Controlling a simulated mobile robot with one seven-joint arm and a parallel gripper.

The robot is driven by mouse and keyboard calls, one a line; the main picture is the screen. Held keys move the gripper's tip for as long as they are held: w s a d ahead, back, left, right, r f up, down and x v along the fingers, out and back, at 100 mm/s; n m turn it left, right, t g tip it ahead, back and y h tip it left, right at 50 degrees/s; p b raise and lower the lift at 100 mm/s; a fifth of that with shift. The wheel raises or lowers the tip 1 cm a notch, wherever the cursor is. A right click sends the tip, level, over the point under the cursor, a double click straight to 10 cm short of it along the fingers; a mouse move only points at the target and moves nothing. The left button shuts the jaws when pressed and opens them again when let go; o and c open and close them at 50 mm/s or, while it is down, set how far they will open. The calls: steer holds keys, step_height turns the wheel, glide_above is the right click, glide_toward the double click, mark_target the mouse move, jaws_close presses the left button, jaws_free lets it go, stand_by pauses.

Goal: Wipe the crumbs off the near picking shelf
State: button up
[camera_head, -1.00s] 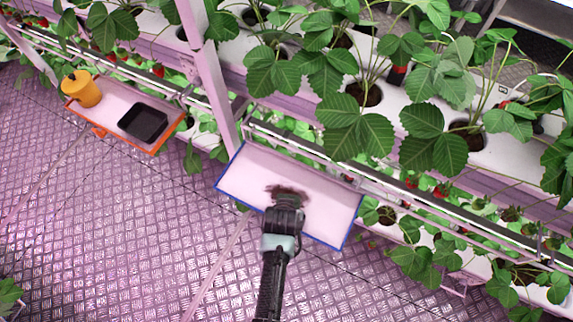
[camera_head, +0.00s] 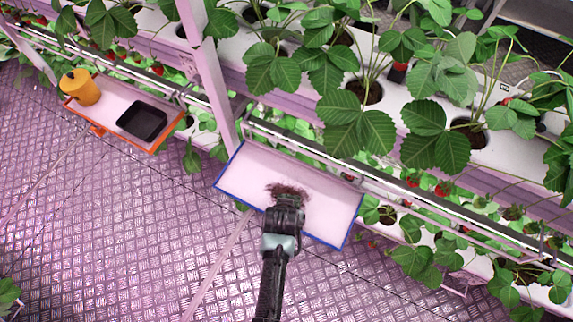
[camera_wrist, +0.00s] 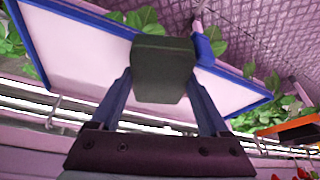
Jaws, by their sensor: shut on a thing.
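The near picking shelf (camera_head: 330,205) is a pale tray with a blue rim, in the middle of the head view. Its pale surface (camera_wrist: 85,50) and blue rim also show in the wrist view. My gripper (camera_head: 284,205) is over the shelf's front part. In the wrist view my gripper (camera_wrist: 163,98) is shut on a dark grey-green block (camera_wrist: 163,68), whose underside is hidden. A dark reddish-brown, fuzzy patch (camera_head: 288,190) shows just beyond the gripper's tip; I cannot tell whether it is crumbs or part of the held block. No separate crumbs are clear.
An orange-rimmed shelf (camera_head: 107,117) at the left holds a yellow-orange pot (camera_head: 80,88) and a black tray (camera_head: 142,120). A rack post (camera_head: 212,85) rises behind the blue shelf's left end. Strawberry leaves (camera_head: 355,130) overhang behind. The metal floor (camera_head: 120,230) at the left is clear.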

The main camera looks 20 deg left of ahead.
steer(key=shift+w+d+b, duration=0.1)
steer(key=shift+w+b, duration=0.55)
steer(key=shift+w, duration=1.1)
steer(key=shift+w+d+f+b, duration=0.1)
steer(key=shift+w+f+b, duration=0.05)
steer(key=shift+w+b, duration=1.35)
steer(key=shift+w+f+b, duration=0.15)
steer(key=shift+w+b, duration=0.7)
steer(key=shift+w, duration=1.15)
steer(key=shift+r, duration=0.2)
